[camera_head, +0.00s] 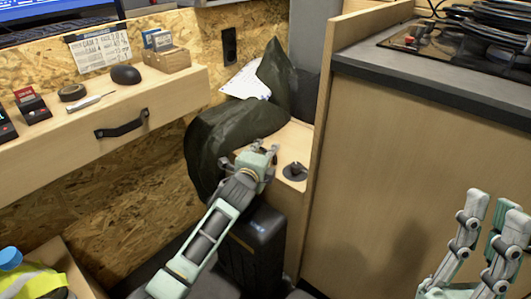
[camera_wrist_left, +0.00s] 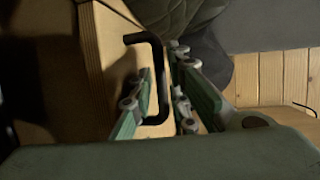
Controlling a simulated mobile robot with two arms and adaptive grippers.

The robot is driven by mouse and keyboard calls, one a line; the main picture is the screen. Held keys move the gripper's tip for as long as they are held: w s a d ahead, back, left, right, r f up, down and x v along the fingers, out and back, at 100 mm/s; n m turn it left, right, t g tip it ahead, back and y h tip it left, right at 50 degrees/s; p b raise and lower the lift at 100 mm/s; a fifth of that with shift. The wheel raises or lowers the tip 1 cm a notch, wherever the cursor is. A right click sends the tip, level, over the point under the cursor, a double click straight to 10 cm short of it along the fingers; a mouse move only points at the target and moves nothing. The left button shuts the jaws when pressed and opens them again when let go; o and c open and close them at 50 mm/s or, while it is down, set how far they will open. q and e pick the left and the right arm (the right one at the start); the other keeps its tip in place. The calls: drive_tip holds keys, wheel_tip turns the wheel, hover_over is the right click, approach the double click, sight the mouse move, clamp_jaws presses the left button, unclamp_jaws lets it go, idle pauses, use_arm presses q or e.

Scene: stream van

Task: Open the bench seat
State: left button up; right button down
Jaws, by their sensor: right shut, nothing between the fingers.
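The wooden bench seat (camera_head: 290,140) is in the middle of the head view, with a dark green jacket (camera_head: 225,135) draped over its left part. My left gripper (camera_head: 258,160) is at its front edge, left of a dark round fitting on the top. In the left wrist view a black bar handle (camera_wrist_left: 158,75) is fixed to a wooden panel (camera_wrist_left: 105,60). The fingers of my left gripper (camera_wrist_left: 165,110) stand apart, one on each side of this bar. My right gripper (camera_head: 487,235) is shut and empty at the lower right, in front of the wooden cabinet.
A cabinet (camera_head: 400,150) with a grey top stands right of the bench. A black case (camera_head: 255,245) is below the bench front. A blue-capped bottle (camera_head: 10,258) is at lower left.

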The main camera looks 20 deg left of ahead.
use_arm(q)
drive_tip(key=shift+c, duration=0.2)
clamp_jaws()
idle(0.4)
